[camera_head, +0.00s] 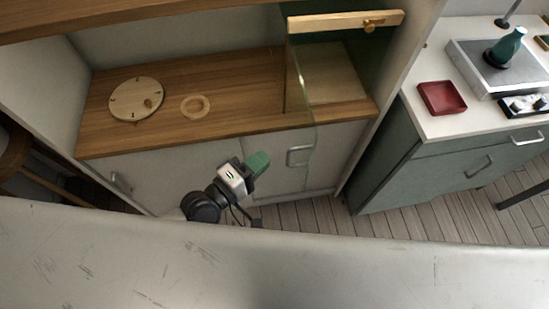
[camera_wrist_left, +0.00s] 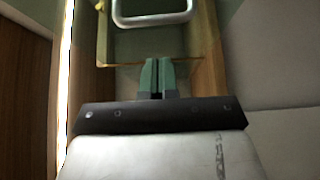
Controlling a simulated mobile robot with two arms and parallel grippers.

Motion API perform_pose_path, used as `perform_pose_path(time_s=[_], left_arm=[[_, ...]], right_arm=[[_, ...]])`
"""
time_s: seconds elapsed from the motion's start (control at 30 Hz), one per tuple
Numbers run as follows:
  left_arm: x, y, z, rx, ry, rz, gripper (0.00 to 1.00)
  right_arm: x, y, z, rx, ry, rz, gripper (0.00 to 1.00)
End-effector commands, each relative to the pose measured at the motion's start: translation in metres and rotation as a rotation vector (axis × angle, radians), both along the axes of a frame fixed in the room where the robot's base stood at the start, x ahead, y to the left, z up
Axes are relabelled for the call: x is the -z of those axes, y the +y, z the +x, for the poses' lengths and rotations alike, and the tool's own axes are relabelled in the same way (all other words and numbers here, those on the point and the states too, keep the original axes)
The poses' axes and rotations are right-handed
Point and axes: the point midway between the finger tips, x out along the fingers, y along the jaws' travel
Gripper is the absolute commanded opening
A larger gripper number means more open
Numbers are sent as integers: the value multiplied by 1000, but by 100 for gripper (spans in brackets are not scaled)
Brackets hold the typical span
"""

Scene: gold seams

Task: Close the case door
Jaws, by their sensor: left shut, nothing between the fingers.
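The case (camera_head: 335,75) stands at the right end of the wooden counter, with a pale interior floor. Its clear glass door (camera_head: 302,100) appears to stand open, its edge reaching out past the counter's front. A pale wooden rail (camera_head: 335,22) with a brass knob (camera_head: 370,25) runs across the top of the case. My left gripper (camera_head: 259,163) is shut and empty, in front of the lower cabinet and left of the glass. Its green fingers also show in the left wrist view (camera_wrist_left: 158,78), apart from a metal handle (camera_wrist_left: 150,18). My right gripper is out of view.
A round wooden disc (camera_head: 136,100) and a wooden ring (camera_head: 195,106) lie on the counter (camera_head: 235,90). A red tray (camera_head: 442,97) sits on the right-hand worktop. Floor between the cabinets is clear.

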Motion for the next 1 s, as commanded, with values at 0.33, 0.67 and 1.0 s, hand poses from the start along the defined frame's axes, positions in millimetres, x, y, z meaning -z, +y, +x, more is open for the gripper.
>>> perform_pose_path(time_s=[0.33, 0.67, 1.0], left_arm=[[0, -33, -1, 1, 4, 0, 0], [1, -33, -1, 1, 3, 1, 0], [-3, -44, -3, -74, 8, -5, 0]], right_arm=[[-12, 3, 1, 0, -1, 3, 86], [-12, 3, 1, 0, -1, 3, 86], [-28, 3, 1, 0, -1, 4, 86]])
